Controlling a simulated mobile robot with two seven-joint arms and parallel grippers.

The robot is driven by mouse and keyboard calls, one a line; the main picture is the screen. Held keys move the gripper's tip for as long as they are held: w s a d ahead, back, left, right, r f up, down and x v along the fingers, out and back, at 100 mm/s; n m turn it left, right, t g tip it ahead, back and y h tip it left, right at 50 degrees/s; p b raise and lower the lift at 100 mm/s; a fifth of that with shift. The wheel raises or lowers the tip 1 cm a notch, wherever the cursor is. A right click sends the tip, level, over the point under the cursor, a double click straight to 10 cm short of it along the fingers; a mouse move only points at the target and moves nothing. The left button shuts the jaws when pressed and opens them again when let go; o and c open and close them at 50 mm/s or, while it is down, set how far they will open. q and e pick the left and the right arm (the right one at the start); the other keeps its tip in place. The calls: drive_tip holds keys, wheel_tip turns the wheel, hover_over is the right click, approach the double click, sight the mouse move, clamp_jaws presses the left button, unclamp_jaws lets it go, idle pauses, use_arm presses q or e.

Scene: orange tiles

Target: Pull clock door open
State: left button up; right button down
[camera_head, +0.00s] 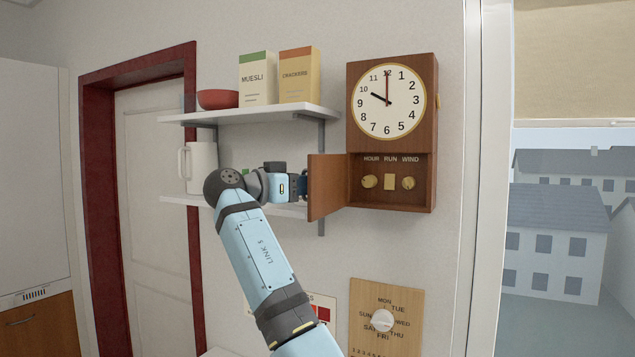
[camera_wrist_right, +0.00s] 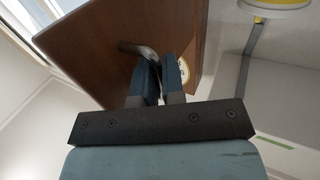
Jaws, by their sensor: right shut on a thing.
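The wooden wall clock (camera_head: 433,120) hangs right of the shelves, with a white dial above a lower compartment. Its small door (camera_head: 328,187) is hinged on the left and stands swung well out, so the compartment with the HOUR, RUN and WIND knobs (camera_head: 390,182) shows. My right gripper (camera_head: 304,186) is at the door's outer side, its fingertips partly hidden by the door in the head view. In the right wrist view, the fingers (camera_wrist_right: 158,75) are shut on a metal door handle (camera_wrist_right: 138,49) on the brown door panel (camera_wrist_right: 105,38). My left gripper is not in view.
White shelves (camera_head: 260,113) left of the clock hold a red bowl (camera_head: 218,99), a muesli box (camera_head: 257,78) and a crackers box (camera_head: 299,75). A white jug (camera_head: 201,167) stands on the lower shelf. A calendar board (camera_head: 410,290) hangs below; a window is right.

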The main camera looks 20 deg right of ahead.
drive_tip(key=shift+w+a+r+m+g+p, duration=0.25)
drive_tip(key=shift+w+m+g, duration=0.2)
drive_tip(key=shift+g, duration=0.15)
drive_tip(key=shift+w+a+r+m+g+p, duration=0.1)
drive_tip(key=shift+w+a+m+g+p, duration=0.15)
drive_tip(key=shift+w+m+g, duration=0.25)
drive_tip(key=shift+d, duration=0.1)
drive_tip(key=c, duration=1.5)
unclamp_jaws()
drive_tip(key=shift+c, duration=0.2)
